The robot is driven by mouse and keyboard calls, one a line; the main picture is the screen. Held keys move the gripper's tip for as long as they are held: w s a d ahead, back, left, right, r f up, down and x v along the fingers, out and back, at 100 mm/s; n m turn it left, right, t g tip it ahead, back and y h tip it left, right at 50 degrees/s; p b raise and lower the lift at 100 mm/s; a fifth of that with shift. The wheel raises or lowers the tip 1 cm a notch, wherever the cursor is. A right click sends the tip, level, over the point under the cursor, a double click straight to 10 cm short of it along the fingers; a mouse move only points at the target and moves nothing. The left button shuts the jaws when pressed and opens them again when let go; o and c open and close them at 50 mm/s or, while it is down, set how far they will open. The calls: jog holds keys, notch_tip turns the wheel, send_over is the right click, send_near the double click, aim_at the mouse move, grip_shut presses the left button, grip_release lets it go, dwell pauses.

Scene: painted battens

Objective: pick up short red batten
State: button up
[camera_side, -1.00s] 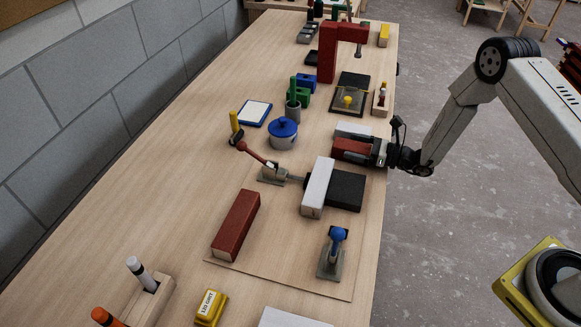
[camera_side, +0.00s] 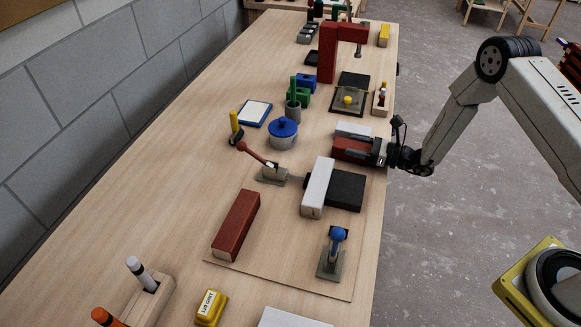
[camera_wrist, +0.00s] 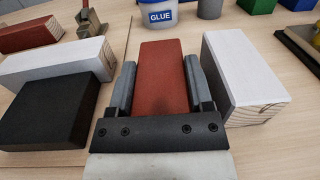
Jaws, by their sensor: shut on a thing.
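The short red batten (camera_wrist: 161,75) lies between the two fingers of my gripper (camera_wrist: 161,80) in the wrist view, with a finger against each long side. In the side view the short red batten (camera_side: 350,149) is at the right edge of the table, partly hidden by my gripper (camera_side: 362,150), which reaches in from the right. My gripper is shut on it. Whether the batten touches the table is hard to tell. A longer red batten (camera_side: 236,225) lies apart, nearer the front left.
A white batten (camera_side: 353,130) lies close behind the short red one. Another white batten (camera_side: 317,187) lies beside a black block (camera_side: 347,190) in front. A toggle clamp (camera_side: 272,171) and a blue-lidded glue pot (camera_side: 283,134) stand to the left.

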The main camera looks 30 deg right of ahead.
jog(key=shift+r, duration=1.15)
jog(key=s+r, duration=1)
jog(key=s, duration=0.4)
jog(key=shift+r, duration=0.3)
jog(key=shift+a+f, duration=0.1)
